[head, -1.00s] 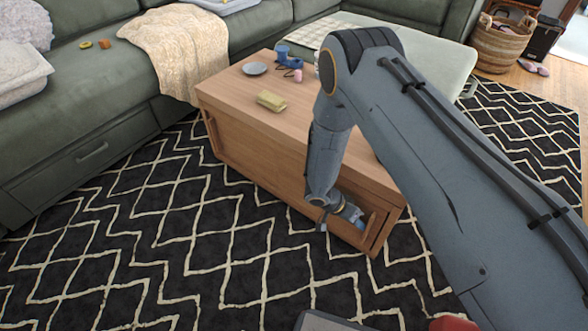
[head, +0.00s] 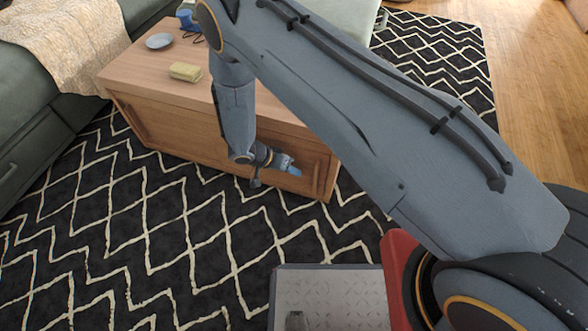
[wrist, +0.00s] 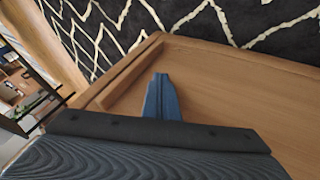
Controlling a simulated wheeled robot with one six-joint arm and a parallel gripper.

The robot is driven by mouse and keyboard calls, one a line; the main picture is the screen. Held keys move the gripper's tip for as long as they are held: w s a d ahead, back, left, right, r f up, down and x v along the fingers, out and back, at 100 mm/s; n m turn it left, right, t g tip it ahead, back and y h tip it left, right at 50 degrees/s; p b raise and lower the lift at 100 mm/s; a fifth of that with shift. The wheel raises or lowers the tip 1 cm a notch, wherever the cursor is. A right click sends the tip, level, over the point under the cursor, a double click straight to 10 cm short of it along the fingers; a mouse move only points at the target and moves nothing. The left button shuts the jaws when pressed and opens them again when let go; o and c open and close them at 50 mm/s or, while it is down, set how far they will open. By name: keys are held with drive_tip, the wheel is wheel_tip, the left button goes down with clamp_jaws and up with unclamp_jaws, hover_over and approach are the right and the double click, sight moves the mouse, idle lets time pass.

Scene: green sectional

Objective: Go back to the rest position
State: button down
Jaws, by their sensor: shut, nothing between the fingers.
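My gripper (head: 290,167) is at the front side of the wooden coffee table (head: 128,72), near its right end, below the tabletop. In the wrist view my gripper's blue fingers (wrist: 162,98) are together with nothing between them. They point along the table's wooden panel (wrist: 230,85), and I cannot tell whether they touch it. My arm reaches across the head view from the lower right and bends down in front of the table.
A yellow-green block (head: 186,72), a grey plate (head: 160,41) and a blue object (head: 187,20) sit on the tabletop. A green sofa (head: 40,75) with a beige blanket (head: 70,40) is at the left. The patterned rug (head: 150,215) in front is clear.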

drive_tip(key=p+v, duration=0.1)
drive_tip(key=v, duration=0.8)
drive_tip(key=shift+d+r, duration=0.1)
drive_tip(key=s+d+r+n+g+y, duration=0.1)
drive_tip(key=s+d+r+n, duration=0.1)
drive_tip(key=r, duration=1.1)
drive_tip(key=s+d+r+n+g+y, duration=0.1)
drive_tip(key=d+r+y, duration=0.15)
drive_tip(key=r, duration=0.95)
drive_tip(key=s+d+r+n+y+p, duration=0.1)
drive_tip(key=s+d+r+n+y, duration=0.2)
drive_tip(key=s+r, duration=0.6)
drive_tip(key=s+d+r+n+y+p, duration=0.1)
drive_tip(key=s+d+r+n, duration=0.2)
drive_tip(key=s+d+r, duration=0.35)
drive_tip(key=s+d+r+m+p, duration=0.1)
drive_tip(key=d+r+m+p, duration=0.1)
drive_tip(key=d+r+p, duration=0.3)
drive_tip(key=s+d+r+m+p, duration=0.1)
drive_tip(key=d+r+p, duration=0.5)
drive_tip(key=r+p, duration=0.6)
drive_tip(key=m+p, duration=0.1)
drive_tip(key=p, duration=0.3)
drive_tip(key=shift+s+d+g, duration=0.15)
drive_tip(key=shift+s+g, duration=0.1)
drive_tip(key=shift+g, duration=0.05)
